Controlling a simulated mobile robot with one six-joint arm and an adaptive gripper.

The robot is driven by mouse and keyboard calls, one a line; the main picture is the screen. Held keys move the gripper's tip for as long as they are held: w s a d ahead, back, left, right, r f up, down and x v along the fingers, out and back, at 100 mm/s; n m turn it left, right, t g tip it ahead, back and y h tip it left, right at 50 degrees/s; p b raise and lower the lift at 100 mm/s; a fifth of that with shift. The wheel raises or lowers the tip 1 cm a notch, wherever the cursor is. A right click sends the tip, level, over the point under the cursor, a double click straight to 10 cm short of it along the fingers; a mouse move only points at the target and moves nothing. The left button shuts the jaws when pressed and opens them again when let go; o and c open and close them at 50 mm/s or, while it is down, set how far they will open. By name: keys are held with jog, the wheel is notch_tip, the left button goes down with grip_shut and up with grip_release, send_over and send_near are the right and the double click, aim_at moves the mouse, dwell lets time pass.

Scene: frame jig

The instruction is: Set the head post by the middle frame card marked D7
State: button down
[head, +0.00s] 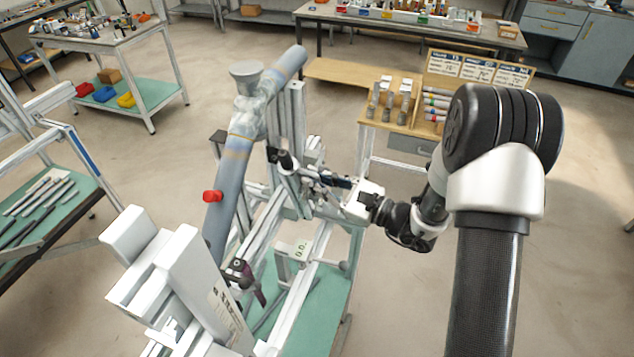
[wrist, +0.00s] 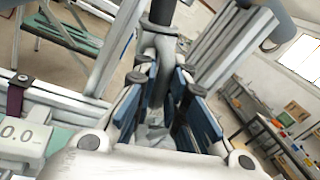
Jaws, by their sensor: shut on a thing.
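The frame jig stands in the middle of the head view, with an upright metal post (head: 297,115) beside a thick grey-blue tube (head: 233,160). My gripper (head: 318,180) reaches in from the right at the foot of the post. In the wrist view its blue-padded fingers (wrist: 172,105) are shut around a dark grey handle-like part (wrist: 160,48), whose lower end is partly hidden between them. A small readout (head: 300,249) on the jig seems to show 0.0; it also shows in the wrist view (wrist: 20,133). The middle frame card (head: 478,70) stands on the back bench; its text is too small to read.
A wooden bench (head: 335,72) at the back holds grey parts (head: 388,100) and coloured rolls (head: 436,103). A white boxy unit (head: 190,275) fills the lower left. The floor right of my arm is clear.

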jog(key=shift+f, duration=0.25)
jog(key=shift+s+r, duration=0.1)
jog(key=c, duration=1.7)
grip_release()
jog(key=shift+d, duration=0.1)
jog(key=v, duration=1.1)
jog(key=shift+s+d, duration=0.2)
jog(key=shift+d, duration=0.15)
